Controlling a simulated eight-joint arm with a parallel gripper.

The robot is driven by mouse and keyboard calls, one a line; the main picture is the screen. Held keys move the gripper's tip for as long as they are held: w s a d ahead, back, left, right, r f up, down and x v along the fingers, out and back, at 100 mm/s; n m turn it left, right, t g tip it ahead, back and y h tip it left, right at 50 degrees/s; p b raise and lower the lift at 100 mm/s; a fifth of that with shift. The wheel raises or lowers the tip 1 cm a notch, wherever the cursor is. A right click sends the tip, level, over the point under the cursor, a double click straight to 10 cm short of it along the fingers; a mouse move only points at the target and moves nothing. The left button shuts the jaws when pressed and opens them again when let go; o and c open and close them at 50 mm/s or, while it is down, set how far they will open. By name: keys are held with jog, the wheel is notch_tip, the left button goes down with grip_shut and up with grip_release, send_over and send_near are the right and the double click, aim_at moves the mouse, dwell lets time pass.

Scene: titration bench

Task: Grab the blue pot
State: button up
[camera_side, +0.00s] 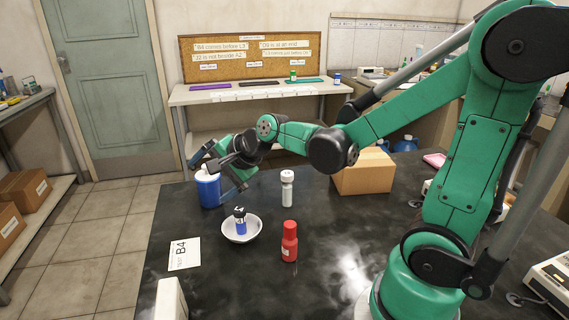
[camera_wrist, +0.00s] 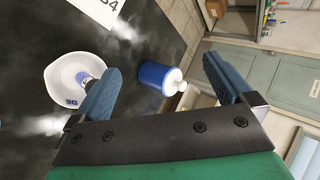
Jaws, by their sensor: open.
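The blue pot (camera_side: 208,190) stands upright on the dark bench near its far left edge, with a white top partly hidden behind my gripper in the side view. In the wrist view the blue pot (camera_wrist: 152,74) lies between my two blue fingers, ahead of them and a little nearer the left one. My gripper (camera_side: 219,170) is open and empty, right by the pot's upper part. The fingers of my gripper (camera_wrist: 163,84) are spread wide in the wrist view. I cannot tell whether a finger touches the pot.
A white bowl (camera_side: 256,231) holding a small blue-and-white vial (camera_side: 241,224) stands in front of the pot. A white bottle (camera_side: 287,190), a red bottle (camera_side: 289,243) and a cardboard box (camera_side: 363,174) stand to the right. A B4 sheet (camera_side: 184,254) lies at the front left.

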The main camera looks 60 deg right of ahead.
aim_at(217, 179)
jog(key=w+d+f+m+t, duration=0.1)
jog(key=w+d+f+m, duration=0.1)
jog(key=m, duration=0.4)
jog(key=w+d+f+m+t, duration=0.1)
jog(key=w+d+f+m, duration=0.1)
jog(key=m, duration=0.5)
jog(key=w+d+f+m+t+h, duration=0.1)
jog(key=w+d+f+m, duration=0.1)
jog(key=m, duration=0.4)
jog(key=shift+w+d+f, duration=0.1)
jog(key=shift+d+f, duration=0.15)
jog(key=shift+d, duration=0.45)
jog(key=shift+w+d+f, duration=0.1)
jog(key=shift+d+f, duration=0.1)
jog(key=shift+d, duration=0.45)
jog(key=shift+w+f+m, duration=0.1)
jog(key=shift+w+m, duration=0.05)
jog(key=shift+m, duration=0.15)
jog(key=shift+x, duration=2.6)
jog(key=c, duration=1.3)
